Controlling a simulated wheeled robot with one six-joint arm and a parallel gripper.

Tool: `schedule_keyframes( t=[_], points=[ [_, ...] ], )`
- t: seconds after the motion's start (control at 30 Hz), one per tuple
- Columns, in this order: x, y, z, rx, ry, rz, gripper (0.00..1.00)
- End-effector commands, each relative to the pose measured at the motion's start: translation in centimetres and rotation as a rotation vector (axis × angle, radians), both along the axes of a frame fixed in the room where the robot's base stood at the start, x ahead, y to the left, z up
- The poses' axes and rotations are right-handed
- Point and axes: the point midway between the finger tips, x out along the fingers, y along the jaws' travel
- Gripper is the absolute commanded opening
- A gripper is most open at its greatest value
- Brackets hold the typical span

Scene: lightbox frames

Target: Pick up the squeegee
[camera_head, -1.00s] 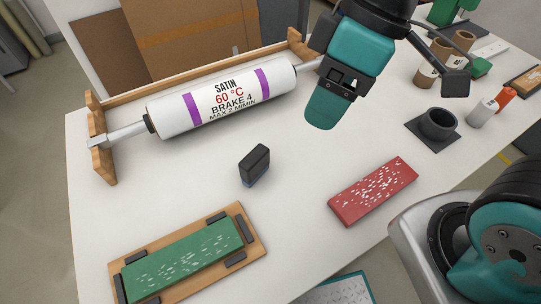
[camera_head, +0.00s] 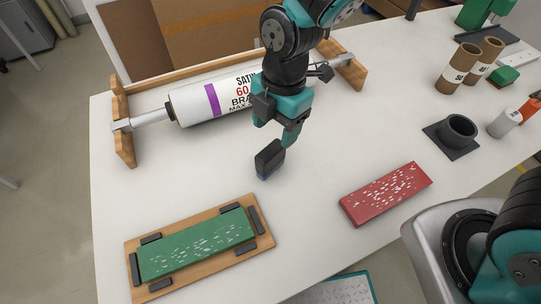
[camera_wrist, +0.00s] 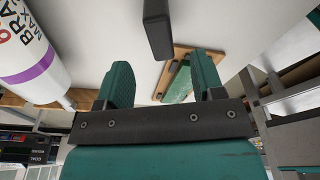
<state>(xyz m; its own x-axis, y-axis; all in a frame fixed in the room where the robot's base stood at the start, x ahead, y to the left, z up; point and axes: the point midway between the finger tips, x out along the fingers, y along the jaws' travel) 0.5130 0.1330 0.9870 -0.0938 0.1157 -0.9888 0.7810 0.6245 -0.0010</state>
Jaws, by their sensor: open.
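The squeegee (camera_head: 269,158) is a small dark block with a blue lower edge, standing upright on the white table. My gripper (camera_head: 281,134) is open, just above and slightly right of the squeegee in the head view. In the wrist view the squeegee (camera_wrist: 158,30) shows at the top centre, beyond the fingertips and in line with the gap between my two teal fingers (camera_wrist: 162,74). Nothing is between the fingers. Whether a finger touches the squeegee cannot be told.
The white roller (camera_head: 200,106) in its wooden cradle (camera_head: 122,131) lies behind. A green block (camera_head: 195,249) sits on a wooden board (camera_head: 250,254) at front left. A red block (camera_head: 385,193) lies to the right. A black holder (camera_head: 458,130) and cardboard tubes (camera_head: 457,69) stand farther right.

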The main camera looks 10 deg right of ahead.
Motion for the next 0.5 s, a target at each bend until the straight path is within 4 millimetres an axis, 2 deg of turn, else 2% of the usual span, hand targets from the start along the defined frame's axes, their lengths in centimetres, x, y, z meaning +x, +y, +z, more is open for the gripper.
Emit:
schedule_keyframes(
  t=[0.1,0.37,0.5],
  points=[
    [-0.2,0.2,-2.0,-0.001,0.003,-0.001,0.62],
    [-0.5,0.6,-3.9,0.000,0.002,0.000,0.62],
    [-1.0,1.0,-5.8,-0.002,0.004,0.000,0.62]
  ],
)
